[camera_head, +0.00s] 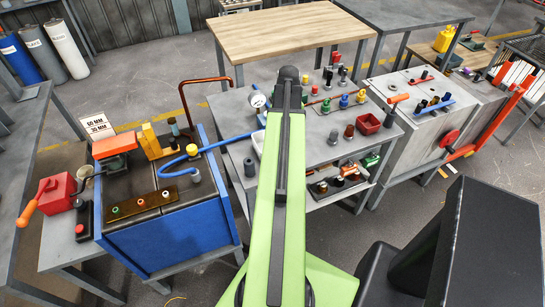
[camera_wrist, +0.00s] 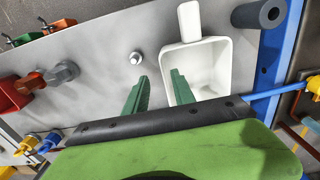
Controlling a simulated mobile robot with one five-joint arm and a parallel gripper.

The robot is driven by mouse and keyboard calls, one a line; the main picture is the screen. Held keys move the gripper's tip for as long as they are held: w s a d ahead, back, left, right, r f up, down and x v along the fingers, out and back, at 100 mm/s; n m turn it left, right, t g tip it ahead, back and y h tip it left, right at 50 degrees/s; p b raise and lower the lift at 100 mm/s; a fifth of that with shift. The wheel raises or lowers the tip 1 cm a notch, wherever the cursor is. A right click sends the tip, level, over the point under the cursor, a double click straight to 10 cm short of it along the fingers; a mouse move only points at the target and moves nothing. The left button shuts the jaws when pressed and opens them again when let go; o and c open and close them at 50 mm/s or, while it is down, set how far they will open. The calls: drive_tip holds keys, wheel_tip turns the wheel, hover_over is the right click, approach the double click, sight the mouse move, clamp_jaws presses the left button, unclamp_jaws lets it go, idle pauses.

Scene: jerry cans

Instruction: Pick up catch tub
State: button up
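A white tub (camera_wrist: 206,69) with a short handle lies open side up on the grey bench top in the wrist view; I take it as the catch tub. In the head view only a sliver of the white tub (camera_head: 259,143) shows left of my green arm. My gripper (camera_wrist: 159,78) has two green fingers spread apart with nothing held between them. The right finger overlaps the tub's inside in the picture, and the left finger is outside its left wall. Whether either finger touches the tub, I cannot tell. The fingers are hidden in the head view.
A dark cylinder (camera_wrist: 259,14) stands close to the tub's right, near a blue edge. A bolt (camera_wrist: 135,58) is left of the tub. A red bin (camera_head: 368,123) and several small fittings stand on the bench right of my arm. A blue tank (camera_head: 170,232) stands left.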

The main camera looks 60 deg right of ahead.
drive_tip(key=shift+w+a+f+b, duration=0.1)
drive_tip(key=shift+f+b, duration=1.25)
drive_tip(key=shift+f, duration=0.25)
drive_tip(key=shift+w+a+f+b, duration=0.1)
drive_tip(key=shift+f+b, duration=1.2)
drive_tip(key=shift+f, duration=0.25)
drive_tip(key=shift+r, duration=0.15)
clamp_jaws()
